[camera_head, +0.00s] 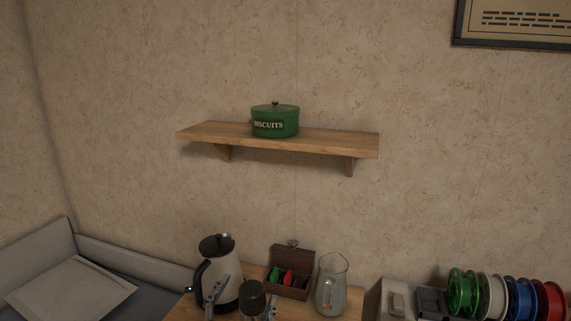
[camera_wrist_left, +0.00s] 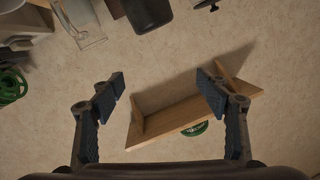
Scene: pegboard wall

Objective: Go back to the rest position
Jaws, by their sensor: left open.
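My left gripper (camera_head: 243,290) shows at the bottom of the head view, its two grey-blue fingers apart, in front of the kettle and a dark-capped jar. In the left wrist view the gripper (camera_wrist_left: 160,92) is open, with nothing held between its fingers. The wooden shelf and its bracket lie beyond the fingers there. My right gripper is not in view.
A green biscuit tin (camera_head: 275,122) stands on the wooden wall shelf (camera_head: 340,142). Below are a kettle (camera_head: 217,262), a brown box (camera_head: 291,263), a glass pitcher (camera_head: 332,285) and coloured spools (camera_head: 492,292). The wall around the shelf is clear.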

